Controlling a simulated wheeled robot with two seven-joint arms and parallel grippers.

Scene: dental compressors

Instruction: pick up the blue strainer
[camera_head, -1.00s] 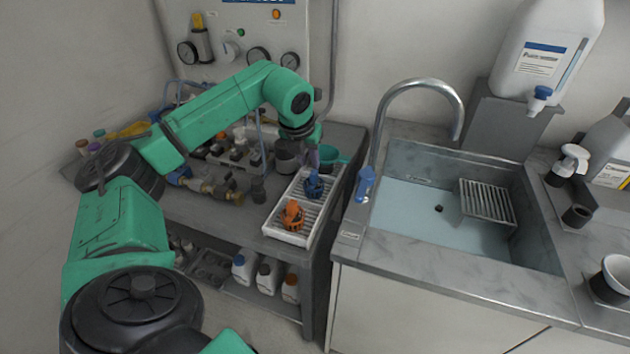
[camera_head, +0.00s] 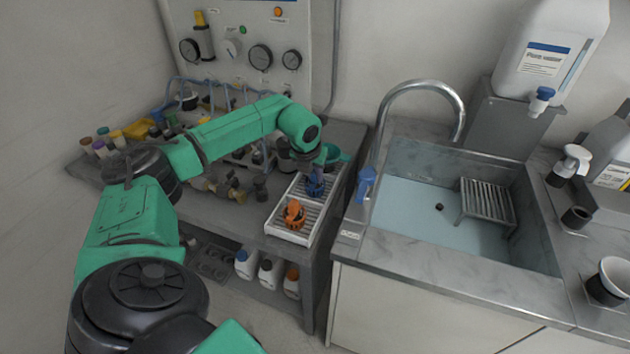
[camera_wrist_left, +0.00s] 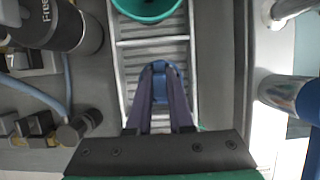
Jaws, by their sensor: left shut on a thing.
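The blue strainer (camera_head: 316,186) is in the back part of the white slatted tray (camera_head: 272,229), behind an orange strainer (camera_head: 293,213). My left gripper (camera_head: 315,174) reaches down onto the blue strainer from above. In the left wrist view the two purple-grey fingers (camera_wrist_left: 160,92) are closed on the blue strainer (camera_wrist_left: 160,68), which shows between and just beyond their tips. Its lower part is hidden by the fingers, and I cannot tell whether it is clear of the tray. My right gripper is in neither view.
Valves and fittings (camera_head: 222,187) crowd the bench on the left. Several bottles (camera_head: 268,270) stand on the shelf below.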

